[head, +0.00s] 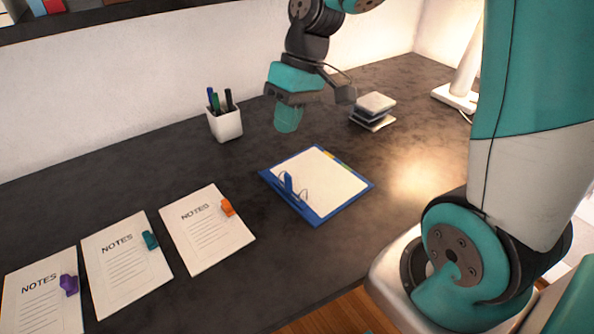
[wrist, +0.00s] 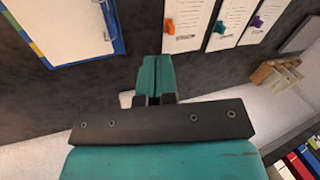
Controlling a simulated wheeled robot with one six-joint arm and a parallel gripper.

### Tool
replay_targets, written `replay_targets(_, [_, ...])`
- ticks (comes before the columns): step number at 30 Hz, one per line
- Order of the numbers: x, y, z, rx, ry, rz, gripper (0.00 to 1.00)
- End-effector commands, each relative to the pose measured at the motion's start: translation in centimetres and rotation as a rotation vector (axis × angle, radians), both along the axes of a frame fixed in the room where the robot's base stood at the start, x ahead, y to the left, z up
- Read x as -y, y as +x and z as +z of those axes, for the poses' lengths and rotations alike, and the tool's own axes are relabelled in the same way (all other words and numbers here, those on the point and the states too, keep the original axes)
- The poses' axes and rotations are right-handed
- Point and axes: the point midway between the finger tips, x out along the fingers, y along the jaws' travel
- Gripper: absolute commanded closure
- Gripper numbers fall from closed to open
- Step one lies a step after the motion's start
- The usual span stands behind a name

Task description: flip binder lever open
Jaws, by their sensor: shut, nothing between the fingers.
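A blue binder (head: 324,211) lies open on the dark desk in the head view, with white paper inside and coloured tabs along its far right edge. Its blue lever (head: 288,182) stands up beside the metal rings near the left side. The binder's paper (wrist: 62,25) shows at the upper left of the wrist view; the lever is not clear there. My gripper (head: 287,126) is shut and empty, held above the desk behind the binder. Its closed teal fingers (wrist: 153,75) show in the wrist view, apart from the binder.
Three notes sheets with orange (head: 228,207), teal (head: 150,240) and purple (head: 69,284) clips lie at the left. A white pen cup (head: 225,124) stands near the wall. Stacked pads (head: 373,110) and a lamp base (head: 454,98) are at the back right. Bare desk surrounds the binder.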

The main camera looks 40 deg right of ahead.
Motion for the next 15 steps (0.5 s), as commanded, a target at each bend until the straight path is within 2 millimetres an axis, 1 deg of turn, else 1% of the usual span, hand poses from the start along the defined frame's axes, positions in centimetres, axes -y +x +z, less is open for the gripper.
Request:
replay_targets(1, [3.0, 1.7, -2.1, -0.027, 0.005, -0.056, 1.00])
replay_targets(3, [6.3, 3.3, -4.2, -0.048, 0.013, -0.107, 1.00])
replay_targets(6, [10.0, 4.4, -6.5, -0.071, 0.023, -0.160, 1.00])
replay_targets(9, [12.1, 4.8, -7.8, -0.081, 0.030, -0.188, 1.00])
replay_targets(10, [12.5, 4.9, -8.0, -0.083, 0.031, -0.193, 1.00])
replay_targets(12, [12.9, 4.9, -8.3, -0.085, 0.031, -0.199, 1.00])
replay_targets(15, [12.9, 4.9, -8.3, -0.085, 0.031, -0.199, 1.00])
